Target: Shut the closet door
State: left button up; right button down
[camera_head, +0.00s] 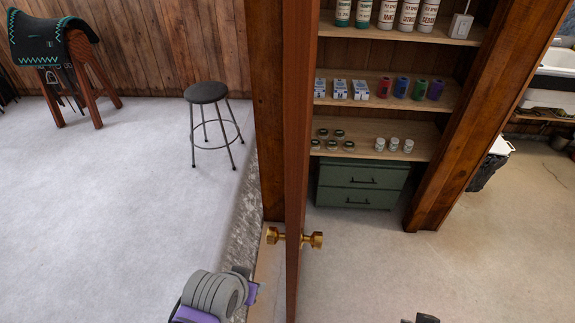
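The closet door (296,150) is wooden and stands open, seen almost edge-on as a tall narrow panel. Brass knobs stick out on both its faces, a left knob (272,236) and a right knob (315,240). The closet opening is to the right of the door, with its shelves exposed. My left gripper (252,292) is at the bottom, left of the door and below the left knob, apart from it; its fingers are too hidden to judge. A small dark part, seemingly of my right arm (421,318), shows at the bottom edge right of the door; its fingers are not visible.
Closet shelves (395,91) hold bottles, boxes and jars above a green drawer cabinet (361,183). A wooden post (478,120) stands at right. A round stool (206,93) and a saddle stand (84,75) are at left. Floor is clear on both sides of the door.

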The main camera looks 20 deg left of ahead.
aim_at(301, 17)
jog(key=k+j, duration=0.1)
jog(key=j, duration=0.4)
jog(key=k+j+z, duration=0.1)
jog(key=j, duration=0.45)
jog(key=i+j+z, duration=0.1)
jog(key=j, duration=0.2)
jog(key=i+j+z, duration=0.1)
jog(key=j, duration=0.2)
